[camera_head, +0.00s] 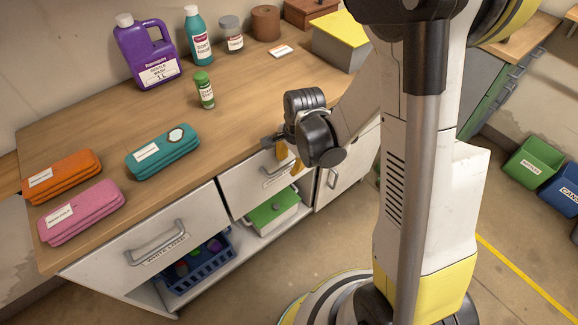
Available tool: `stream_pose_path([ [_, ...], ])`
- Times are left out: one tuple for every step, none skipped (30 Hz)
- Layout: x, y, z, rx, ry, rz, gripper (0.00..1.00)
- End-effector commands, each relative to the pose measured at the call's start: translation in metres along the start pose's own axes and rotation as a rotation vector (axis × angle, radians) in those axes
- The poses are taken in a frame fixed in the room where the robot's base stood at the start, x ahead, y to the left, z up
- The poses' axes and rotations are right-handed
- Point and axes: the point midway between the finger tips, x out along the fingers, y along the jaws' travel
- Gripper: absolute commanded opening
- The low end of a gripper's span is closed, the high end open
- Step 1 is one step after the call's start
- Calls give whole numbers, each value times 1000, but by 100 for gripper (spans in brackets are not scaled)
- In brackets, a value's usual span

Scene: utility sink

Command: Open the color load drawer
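The middle drawer front (240,190) is white, under the wooden counter, and looks closed. My gripper (284,150) is at the counter's front edge, over the upper part of the middle drawer. My wrist hides much of it, so the finger opening and any contact with the handle are unclear.
Orange (62,175), pink (82,211) and teal (163,151) folded cloths lie on the counter (120,115). A purple jug (147,52) and other containers stand behind. A blue basket (197,268) and green-lidded box (272,207) sit below the drawers. Bins (535,163) stand right.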

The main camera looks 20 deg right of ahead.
Motion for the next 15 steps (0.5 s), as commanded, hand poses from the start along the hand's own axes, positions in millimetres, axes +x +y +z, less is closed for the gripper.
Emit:
stream_pose_path([
  [3, 0, 0, 0, 0, 0, 34],
  [4, 0, 0, 0, 0, 0, 34],
  [4, 0, 0, 0, 0, 0, 34],
  [4, 0, 0, 0, 0, 0, 34],
  [4, 0, 0, 0, 0, 0, 34],
  [4, 0, 0, 0, 0, 0, 34],
  [3, 0, 0, 0, 0, 0, 34],
  [3, 0, 0, 0, 0, 0, 34],
  [3, 0, 0, 0, 0, 0, 34],
  [3, 0, 0, 0, 0, 0, 30],
  [3, 0, 0, 0, 0, 0, 21],
  [3, 0, 0, 0, 0, 0, 8],
  [3, 0, 0, 0, 0, 0, 0],
  [3, 0, 0, 0, 0, 0, 0],
  [3, 0, 0, 0, 0, 0, 0],
])
